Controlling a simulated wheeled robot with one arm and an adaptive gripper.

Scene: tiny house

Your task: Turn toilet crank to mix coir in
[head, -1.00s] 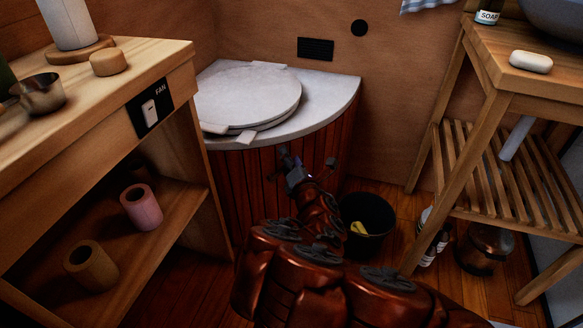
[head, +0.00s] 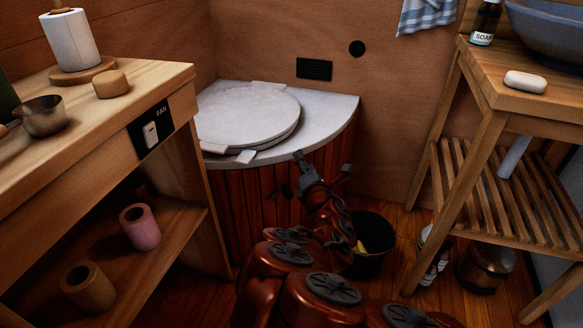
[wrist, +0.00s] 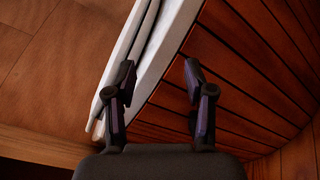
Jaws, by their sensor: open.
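The toilet (head: 240,215) is a wood-slatted cabinet with a pale stone-like top and a round lid, which is down. It stands in the corner; its top edge and slats also fill much of the wrist view (wrist: 215,75). My gripper (head: 318,168) is in front of the toilet's curved face, near the top's front edge. In the wrist view its two fingers (wrist: 160,88) are apart with nothing between them. A small dark piece (head: 284,190) shows against the slats left of my gripper; I cannot tell whether it is the crank. My arm hides part of the front.
A wooden shelf unit (head: 120,85) with a fan switch (head: 151,134) stands close on the left. A black bin (head: 372,240) is on the floor right of my arm. A slatted washstand (head: 490,190) stands at the right.

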